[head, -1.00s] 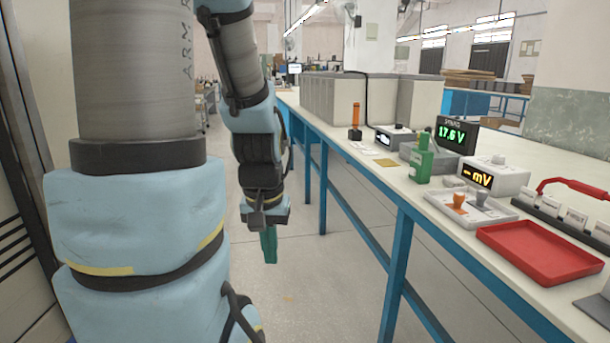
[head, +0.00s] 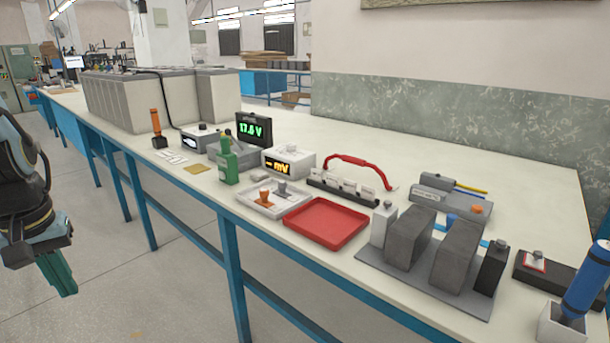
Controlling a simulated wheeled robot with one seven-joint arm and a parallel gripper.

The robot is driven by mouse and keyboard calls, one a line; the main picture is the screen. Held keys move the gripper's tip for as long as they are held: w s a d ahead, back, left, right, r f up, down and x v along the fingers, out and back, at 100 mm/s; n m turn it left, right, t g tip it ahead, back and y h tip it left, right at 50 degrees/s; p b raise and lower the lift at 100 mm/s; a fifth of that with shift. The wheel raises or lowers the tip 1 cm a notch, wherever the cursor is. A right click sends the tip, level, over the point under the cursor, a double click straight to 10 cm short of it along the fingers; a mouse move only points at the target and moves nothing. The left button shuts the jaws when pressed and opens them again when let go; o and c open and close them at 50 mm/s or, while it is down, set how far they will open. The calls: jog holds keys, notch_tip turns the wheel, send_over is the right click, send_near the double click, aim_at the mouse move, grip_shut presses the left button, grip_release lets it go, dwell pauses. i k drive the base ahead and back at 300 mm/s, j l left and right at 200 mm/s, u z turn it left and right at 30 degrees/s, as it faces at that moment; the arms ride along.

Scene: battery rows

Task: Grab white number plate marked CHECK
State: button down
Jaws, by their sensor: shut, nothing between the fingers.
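No lettering reading CHECK is legible, so I cannot tell which plate is the marked one. Several small white plates (head: 343,185) stand upright in a black rack beside a red handle, right of centre on the bench. Several small white cards (head: 170,157) lie flat near the bench's front edge, further left. My gripper (head: 62,276) hangs at the far left, off the bench and over the floor. Its green fingers are together with nothing between them, well apart from the plates and cards.
The bench (head: 330,275) holds a red tray (head: 325,222), a grey tray with stamps (head: 274,199), a green bottle (head: 229,165), meters (head: 288,161), dark grey blocks (head: 409,238) and a blue cylinder (head: 586,282). Grey battery cases (head: 135,102) stand at the back left. Open floor lies left.

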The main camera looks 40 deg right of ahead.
aim_at(315, 174)
jog(key=i+l+z, duration=0.1)
jog(key=i+l, duration=0.85)
jog(key=i, duration=0.15)
